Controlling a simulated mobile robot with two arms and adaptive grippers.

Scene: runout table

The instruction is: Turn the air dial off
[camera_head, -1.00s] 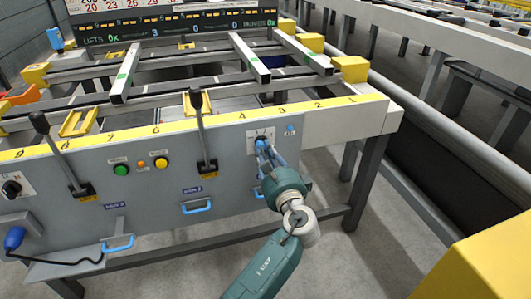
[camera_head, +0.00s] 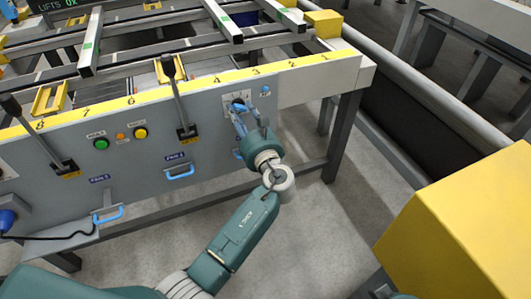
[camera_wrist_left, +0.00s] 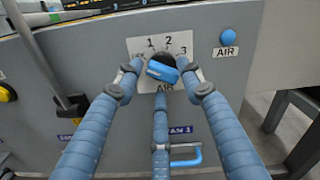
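The air dial (camera_wrist_left: 163,67) is a dark round knob with a blue grip bar, on a white plate (camera_wrist_left: 176,42) with numbers and the word AIR. In the head view the dial's plate (camera_head: 232,99) is at the right part of the grey front panel, partly covered by my gripper. My left gripper (camera_head: 239,108) is at the dial; in the wrist view its blue fingers (camera_wrist_left: 160,74) are spread, one on each side of the knob and a third below. I cannot tell whether the fingertips touch it. My right gripper is not in view.
A blue AIR button (camera_wrist_left: 228,37) is right of the plate. Levers (camera_head: 175,95), a green button (camera_head: 101,144), a yellow button (camera_head: 140,133) and blue handles (camera_head: 180,171) are on the panel to the left. A large yellow box (camera_head: 465,225) stands at the right.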

